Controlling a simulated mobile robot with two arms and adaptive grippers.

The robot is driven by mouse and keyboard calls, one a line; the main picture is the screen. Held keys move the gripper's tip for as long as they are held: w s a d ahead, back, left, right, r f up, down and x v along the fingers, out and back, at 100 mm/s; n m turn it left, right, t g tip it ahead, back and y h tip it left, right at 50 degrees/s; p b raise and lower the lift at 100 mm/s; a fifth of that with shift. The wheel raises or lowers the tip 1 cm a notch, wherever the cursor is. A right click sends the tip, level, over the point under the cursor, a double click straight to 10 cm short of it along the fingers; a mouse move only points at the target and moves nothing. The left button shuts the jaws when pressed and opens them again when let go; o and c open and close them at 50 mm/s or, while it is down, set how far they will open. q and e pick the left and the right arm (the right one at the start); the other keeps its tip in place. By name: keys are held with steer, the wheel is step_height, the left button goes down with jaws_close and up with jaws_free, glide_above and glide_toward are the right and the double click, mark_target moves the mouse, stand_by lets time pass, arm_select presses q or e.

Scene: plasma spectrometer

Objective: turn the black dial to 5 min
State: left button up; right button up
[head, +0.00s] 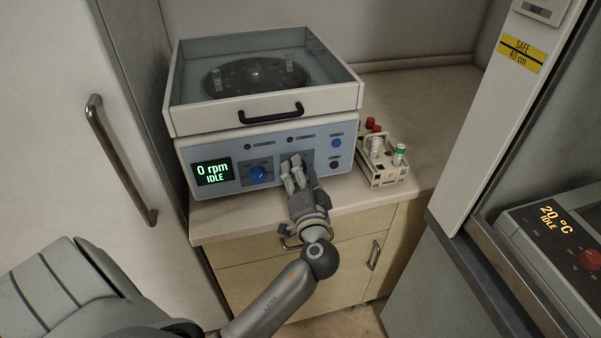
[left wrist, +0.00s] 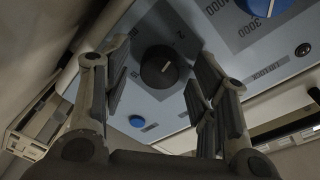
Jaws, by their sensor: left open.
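The black dial (left wrist: 158,68) sits on the pale blue front panel of a benchtop centrifuge (head: 265,104). It has a short white pointer line. Its scale is partly cut off by the fingers, with a "2" legible beside it. In the head view my gripper hides the dial. My left gripper (head: 293,165) is in front of the panel, pointing at it. Its fingers are open, and in the left wrist view they appear on either side of the dial with visible gaps. I cannot tell whether the fingertips touch the panel.
A blue dial (head: 258,174) is left of my gripper, beside a display (head: 213,172) reading "0 rpm IDLE". The clear lid with a black handle (head: 271,113) is closed above. A tube rack (head: 385,168) stands right of the machine. A cabinet door handle (head: 121,160) is at left.

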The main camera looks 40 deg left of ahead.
arm_select(q)
steer(key=c, duration=1)
steer(key=shift+c, duration=0.2)
steer(key=m+p, duration=0.3)
steer(key=shift+r+m, duration=0.25)
steer(key=shift+m, duration=0.05)
steer(key=m+p, duration=0.3)
steer(key=shift+g, duration=0.4)
steer(key=m+p, duration=0.3)
steer(key=m, duration=0.1)
steer(key=shift+m+g+p, duration=0.4)
steer(key=shift+m+p, duration=0.35)
steer(key=shift+m, duration=0.35)
steer(key=shift+f, duration=0.1)
